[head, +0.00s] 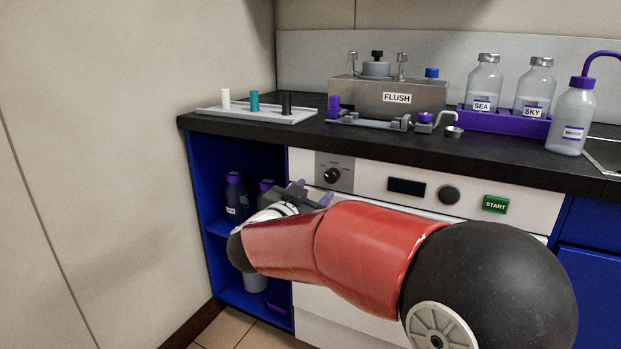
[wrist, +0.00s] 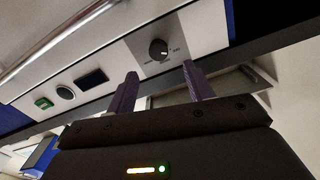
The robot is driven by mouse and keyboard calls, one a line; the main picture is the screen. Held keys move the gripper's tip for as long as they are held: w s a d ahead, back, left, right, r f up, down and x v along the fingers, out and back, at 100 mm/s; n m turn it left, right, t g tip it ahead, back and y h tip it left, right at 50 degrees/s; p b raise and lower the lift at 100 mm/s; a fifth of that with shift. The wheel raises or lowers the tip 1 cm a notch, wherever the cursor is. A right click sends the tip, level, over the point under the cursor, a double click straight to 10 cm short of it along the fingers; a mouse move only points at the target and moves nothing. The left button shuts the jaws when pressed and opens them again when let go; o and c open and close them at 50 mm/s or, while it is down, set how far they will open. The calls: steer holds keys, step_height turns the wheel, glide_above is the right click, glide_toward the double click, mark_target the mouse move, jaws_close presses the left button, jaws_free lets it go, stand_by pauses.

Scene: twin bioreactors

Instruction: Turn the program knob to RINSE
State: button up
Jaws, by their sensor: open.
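The program knob (head: 332,175) is a black round dial with a pale pointer line on a grey plate at the left of the white appliance front. It also shows in the wrist view (wrist: 158,50), with small markings around it that are too small to read surely. My gripper (head: 312,192) is just below and left of the knob in the head view, partly hidden by my red arm. In the wrist view my gripper (wrist: 160,85) has its two purple fingers apart and empty. The knob lies beyond and between the fingertips, not touched by them.
The appliance panel also has a dark display (head: 406,187), a second round black knob (head: 448,194) and a green START button (head: 495,204). The black countertop (head: 440,146) overhangs above. An open blue shelf (head: 213,228) with purple-capped bottles stands at left. A silver handle bar (wrist: 60,38) crosses the wrist view.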

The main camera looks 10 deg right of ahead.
mark_target(330, 178)
steer(key=x, duration=0.7)
steer(key=shift+w+d, duration=0.15)
steer(key=shift+d, duration=0.15)
steer(key=shift+c, duration=0.4)
steer(key=c, duration=0.9)
steer(key=shift+m+b, duration=0.3)
steer(key=m+b, duration=0.2)
steer(key=m, duration=0.2)
steer(key=shift+f+m+b, duration=0.15)
steer(key=shift+m+b, duration=0.25)
steer(key=m+b, duration=0.2)
steer(key=m, duration=0.2)
steer(key=shift+m+b, duration=0.85)
steer(key=shift+m, duration=0.35)
